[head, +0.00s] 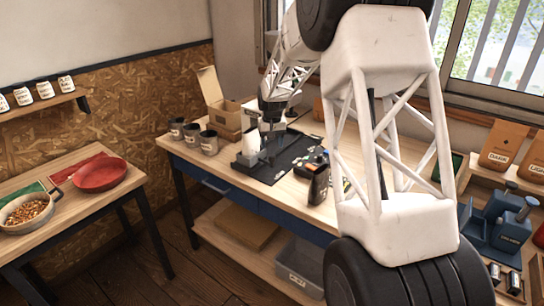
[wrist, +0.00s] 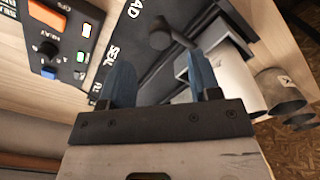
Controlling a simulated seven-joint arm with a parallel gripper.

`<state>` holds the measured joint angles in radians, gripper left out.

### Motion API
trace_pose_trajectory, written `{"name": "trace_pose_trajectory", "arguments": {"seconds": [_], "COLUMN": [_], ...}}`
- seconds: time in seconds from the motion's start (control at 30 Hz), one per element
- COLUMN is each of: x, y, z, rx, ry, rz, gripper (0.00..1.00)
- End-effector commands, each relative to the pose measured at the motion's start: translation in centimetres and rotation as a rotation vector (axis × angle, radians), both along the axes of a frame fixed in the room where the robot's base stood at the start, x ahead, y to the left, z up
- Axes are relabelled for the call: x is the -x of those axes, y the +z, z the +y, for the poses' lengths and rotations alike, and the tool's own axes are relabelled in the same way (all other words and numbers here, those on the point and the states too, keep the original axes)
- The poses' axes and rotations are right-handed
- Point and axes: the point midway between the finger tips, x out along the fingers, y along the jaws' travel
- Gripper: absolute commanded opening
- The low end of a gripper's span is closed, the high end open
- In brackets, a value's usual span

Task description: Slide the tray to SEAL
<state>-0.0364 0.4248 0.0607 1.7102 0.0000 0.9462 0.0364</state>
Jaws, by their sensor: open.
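My gripper (wrist: 160,78) is open, with its two blue fingers apart over a dark station on the workbench. In the head view my gripper (head: 268,128) is small and partly hides the station. A black board (wrist: 112,30) with white lettering, including SEAL, lies beyond the left finger; it also shows in the head view (head: 288,164). A dark grey rail-like part (wrist: 165,72) with a round dark knob (wrist: 159,40) runs between the fingers, and I cannot tell which part is the tray. No contact with the fingers is clear.
A control panel (wrist: 58,48) with an orange button stands left of the board. In the head view, an open cardboard box (head: 222,118) stands behind the cups (head: 192,134).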

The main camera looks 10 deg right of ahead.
Motion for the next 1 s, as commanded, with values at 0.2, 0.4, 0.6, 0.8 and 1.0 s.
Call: {"name": "trace_pose_trajectory", "arguments": {"seconds": [0.2,0.4,0.6,0.8,1.0], "x": [0.0,0.0,0.0,0.0,0.0], "y": [-2.8,-4.9,-5.9,-6.0,-6.0], "z": [0.0,0.0,0.0,0.0,0.0], "rx": [0.0,0.0,0.0,0.0,0.0], "ry": [0.0,0.0,0.0,0.0,0.0], "rz": [0.002,0.001,0.0,0.0,0.0], "gripper": [0.57,0.57,0.57,0.57,0.43]}}
